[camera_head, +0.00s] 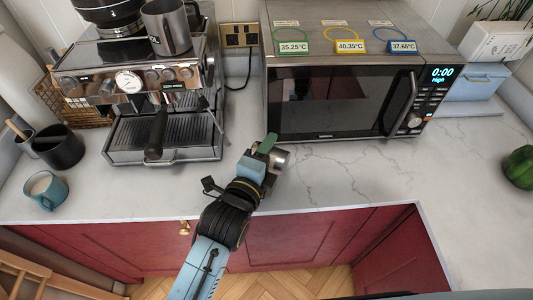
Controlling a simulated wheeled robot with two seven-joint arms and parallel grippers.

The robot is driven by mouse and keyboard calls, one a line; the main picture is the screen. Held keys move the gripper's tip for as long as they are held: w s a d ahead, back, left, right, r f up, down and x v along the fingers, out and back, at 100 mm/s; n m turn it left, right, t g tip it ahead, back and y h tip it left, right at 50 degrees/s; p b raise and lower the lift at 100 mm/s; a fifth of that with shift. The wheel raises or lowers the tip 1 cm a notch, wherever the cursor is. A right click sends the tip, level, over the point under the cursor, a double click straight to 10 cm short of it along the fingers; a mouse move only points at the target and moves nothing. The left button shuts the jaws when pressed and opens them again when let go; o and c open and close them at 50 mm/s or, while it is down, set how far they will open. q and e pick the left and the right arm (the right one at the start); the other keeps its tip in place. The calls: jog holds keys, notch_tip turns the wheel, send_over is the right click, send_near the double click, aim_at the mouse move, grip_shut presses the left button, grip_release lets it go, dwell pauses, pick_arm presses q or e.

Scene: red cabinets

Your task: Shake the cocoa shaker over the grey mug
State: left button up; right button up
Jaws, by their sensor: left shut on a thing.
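My left gripper (265,158) is over the counter in front of the microwave. It is shut on a small silver metal cylinder (281,158), which looks like the cocoa shaker. The gripper hides part of the cylinder, and I cannot tell how far it is above the counter. A green piece (267,143) shows at the gripper's tip. A blue-teal mug (45,190) with pale contents stands at the left front of the counter, well apart from the gripper. My right gripper is not in view.
An espresso machine (190,130) with a metal pitcher (172,28) on top stands left of the gripper. A black container (58,148) is near the mug. The microwave (330,105) stands behind. The counter (370,175) is clear to the right, up to a green object (520,167).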

pick_arm(q)
jog(key=r+n+p, duration=0.1)
jog(key=n+p, duration=0.2)
jog(key=shift+w+r+h, duration=0.1)
jog(key=shift+r+h, duration=0.2)
jog(key=shift+r, duration=0.05)
jog(key=n+p, duration=0.1)
jog(key=n, duration=0.2)
jog(key=shift+a+r+h+p, duration=0.2)
jog(key=shift+r+h+p, duration=0.1)
jog(key=shift+p, duration=0.05)
jog(key=shift+f, duration=0.15)
notch_tip(320, 180, down, 3)
jog(key=shift+f+b, duration=0.2)
jog(key=shift+b, duration=0.9)
notch_tip(320, 180, up, 4)
jog(key=p, duration=0.4)
jog(key=shift+f, duration=0.15)
